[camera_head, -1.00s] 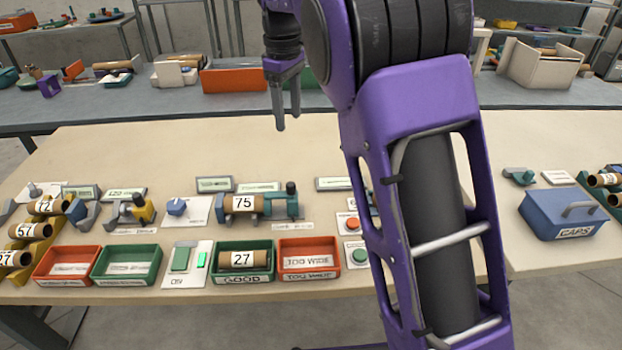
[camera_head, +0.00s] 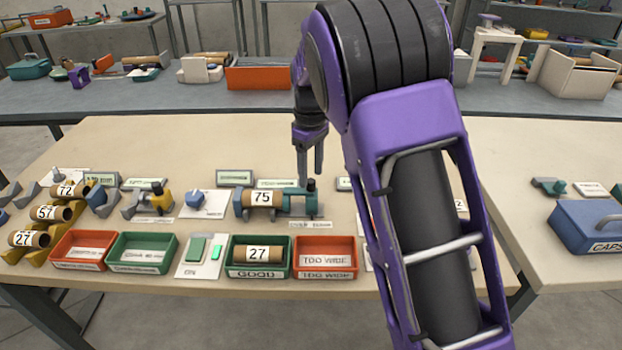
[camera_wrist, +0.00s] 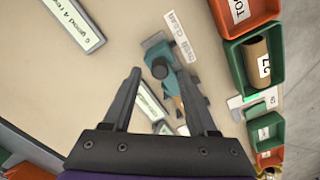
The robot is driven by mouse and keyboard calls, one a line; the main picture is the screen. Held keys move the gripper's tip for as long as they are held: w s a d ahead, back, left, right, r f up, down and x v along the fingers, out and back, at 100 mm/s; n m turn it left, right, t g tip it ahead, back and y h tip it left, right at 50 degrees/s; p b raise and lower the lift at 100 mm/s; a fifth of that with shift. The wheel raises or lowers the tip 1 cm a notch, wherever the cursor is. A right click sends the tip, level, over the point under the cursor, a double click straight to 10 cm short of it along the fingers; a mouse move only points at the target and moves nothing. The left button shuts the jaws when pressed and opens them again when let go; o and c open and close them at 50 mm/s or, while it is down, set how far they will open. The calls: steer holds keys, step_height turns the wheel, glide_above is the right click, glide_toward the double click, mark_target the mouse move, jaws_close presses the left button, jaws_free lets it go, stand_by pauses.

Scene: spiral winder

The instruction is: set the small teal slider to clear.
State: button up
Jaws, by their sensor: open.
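The gauge (camera_head: 278,203) holds a brown tube marked 75 (camera_head: 262,198) near the middle of the table. Its right end is teal, with a dark knob (camera_head: 311,186) on top and a small label (camera_head: 310,224) in front. I cannot tell for sure which teal piece is the slider. In the wrist view the teal part (camera_wrist: 166,68) lies below and between my fingertips, beside a label (camera_wrist: 182,36) too blurred to read surely. My gripper (camera_head: 310,176) is open and empty, pointing down above or just behind the teal end. Contact cannot be judged.
A green bin marked GOOD (camera_head: 233,258) holds a tube marked 27 (camera_head: 258,254). A red bin marked TOO WIDE (camera_head: 326,245) is on its right, and a white switch plate (camera_head: 216,268) on its left. Small displays (camera_head: 235,177) stand behind the gauge. My arm hides the table to the right.

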steer(key=shift+f, duration=0.9)
steer(key=shift+c, duration=0.2)
jaws_close()
stand_by(0.7)
